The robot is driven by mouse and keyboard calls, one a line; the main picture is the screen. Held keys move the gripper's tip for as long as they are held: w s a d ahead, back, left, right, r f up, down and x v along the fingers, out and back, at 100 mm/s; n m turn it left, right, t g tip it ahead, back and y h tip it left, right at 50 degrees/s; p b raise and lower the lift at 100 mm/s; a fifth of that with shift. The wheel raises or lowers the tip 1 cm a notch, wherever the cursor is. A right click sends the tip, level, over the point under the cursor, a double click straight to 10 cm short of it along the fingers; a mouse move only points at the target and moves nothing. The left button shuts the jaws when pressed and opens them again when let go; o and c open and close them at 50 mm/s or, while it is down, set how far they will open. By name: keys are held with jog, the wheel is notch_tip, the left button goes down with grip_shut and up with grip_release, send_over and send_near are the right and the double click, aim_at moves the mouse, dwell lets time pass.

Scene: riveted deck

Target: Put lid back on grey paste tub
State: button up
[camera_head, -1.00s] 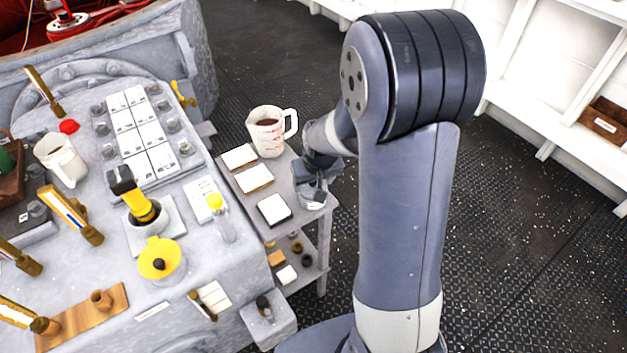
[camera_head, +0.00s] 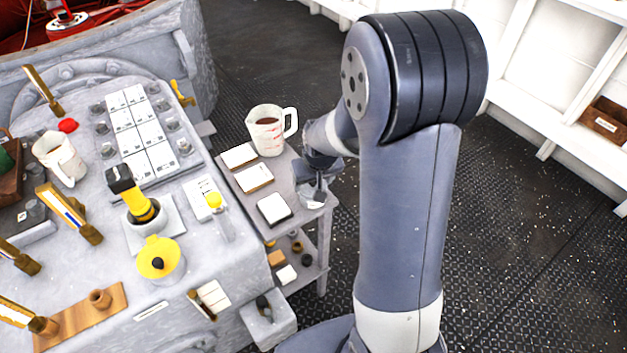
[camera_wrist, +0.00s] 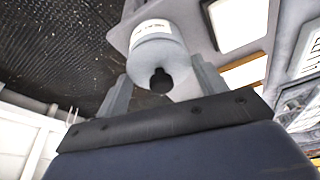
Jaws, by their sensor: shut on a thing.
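The grey paste tub (camera_wrist: 155,40) is a pale round tub with a printed label, on the side table in the wrist view. A pale round lid (camera_wrist: 176,69) with a dark knob (camera_wrist: 161,80) faces the wrist camera, in line with the tub. My gripper (camera_wrist: 163,88) has one finger on each side of the lid and is shut on it. I cannot tell whether the lid touches the tub's rim. In the head view my gripper (camera_head: 316,182) is over the right part of the side table, with a small pale shape below it; details there are too small to tell.
The side table (camera_head: 296,221) also carries a measuring jug (camera_head: 268,135) of dark liquid and several white-topped pads, one close left of my gripper (camera_head: 274,208). The grey bench (camera_head: 200,262) at left is crowded. Dark floor lies open right of the table.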

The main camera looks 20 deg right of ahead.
jog(key=o, duration=1.2)
jog(key=shift+r, duration=0.2)
jog(key=shift+r+p, duration=2.55)
jog(key=shift+r, duration=0.8)
grip_shut()
jog(key=shift+f, duration=0.2)
